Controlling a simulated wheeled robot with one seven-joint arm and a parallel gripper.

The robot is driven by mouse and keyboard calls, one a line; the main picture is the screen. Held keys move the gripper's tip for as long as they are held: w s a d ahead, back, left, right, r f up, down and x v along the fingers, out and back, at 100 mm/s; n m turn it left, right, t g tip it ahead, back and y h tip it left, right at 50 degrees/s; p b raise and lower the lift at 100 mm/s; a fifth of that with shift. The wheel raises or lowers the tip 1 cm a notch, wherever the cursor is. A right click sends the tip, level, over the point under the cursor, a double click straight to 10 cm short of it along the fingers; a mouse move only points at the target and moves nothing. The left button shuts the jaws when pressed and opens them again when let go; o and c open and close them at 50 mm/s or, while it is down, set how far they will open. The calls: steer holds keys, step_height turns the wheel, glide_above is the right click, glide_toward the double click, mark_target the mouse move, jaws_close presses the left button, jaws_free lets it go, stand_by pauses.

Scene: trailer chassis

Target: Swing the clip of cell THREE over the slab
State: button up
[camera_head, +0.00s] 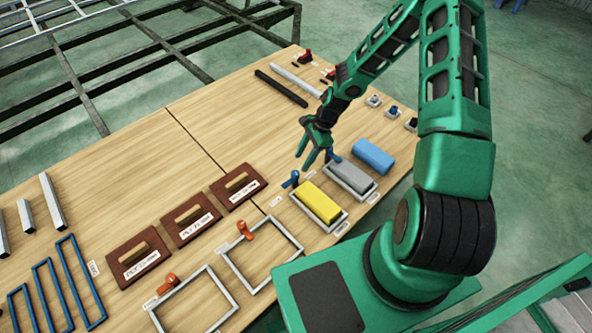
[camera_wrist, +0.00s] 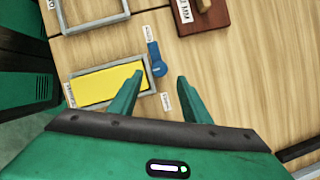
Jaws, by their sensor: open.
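A yellow slab (camera_head: 318,202) lies in a grey frame (camera_head: 339,222); both also show in the wrist view, slab (camera_wrist: 105,85) and frame (camera_wrist: 85,70). A blue clip (camera_head: 291,181) stands at that frame's far corner. In the wrist view the clip (camera_wrist: 154,57) points away along the wood, clear of the slab. The small cell labels are too blurred to read surely. My gripper (camera_wrist: 160,78) is open and empty, its fingertips above the table near the clip's round end; in the head view it hangs (camera_head: 306,163) just behind the clip.
A grey slab (camera_head: 350,176) in a neighbouring frame has another blue clip (camera_head: 334,157). A loose blue block (camera_head: 374,156) lies beyond. Two empty frames with orange clips (camera_head: 245,230) (camera_head: 168,284) lie to the left.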

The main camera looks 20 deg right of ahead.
mark_target(295, 173)
steer(key=x, duration=0.6)
steer(key=shift+a+f, duration=0.1)
steer(key=shift+f, duration=0.15)
steer(key=shift+c, duration=0.4)
steer(key=c, duration=0.9)
